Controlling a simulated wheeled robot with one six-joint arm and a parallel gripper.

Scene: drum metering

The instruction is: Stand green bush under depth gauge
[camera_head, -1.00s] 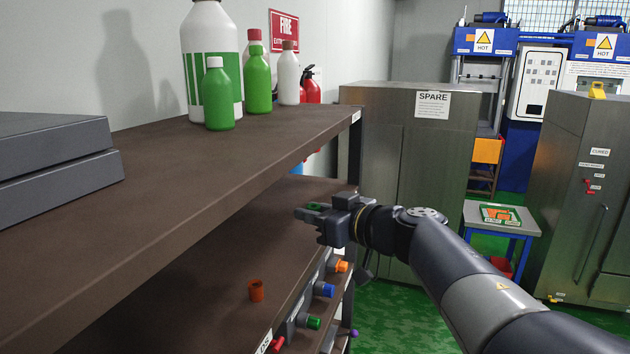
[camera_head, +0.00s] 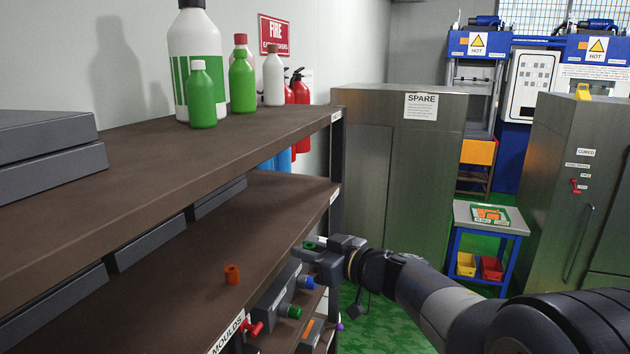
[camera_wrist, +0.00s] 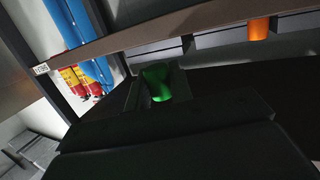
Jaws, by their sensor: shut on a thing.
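My gripper (camera_head: 312,250) is over the front edge of the middle shelf in the head view. It is shut on the green bush (camera_head: 310,245), of which only a small part shows between the fingers. I cannot make out a depth gauge in either view.
An orange bush (camera_head: 232,274) stands on the middle shelf (camera_head: 190,290), left of my gripper. A grey block with coloured knobs (camera_head: 284,291) sits below my gripper. Bottles (camera_head: 203,94) stand on the upper shelf (camera_head: 150,150).

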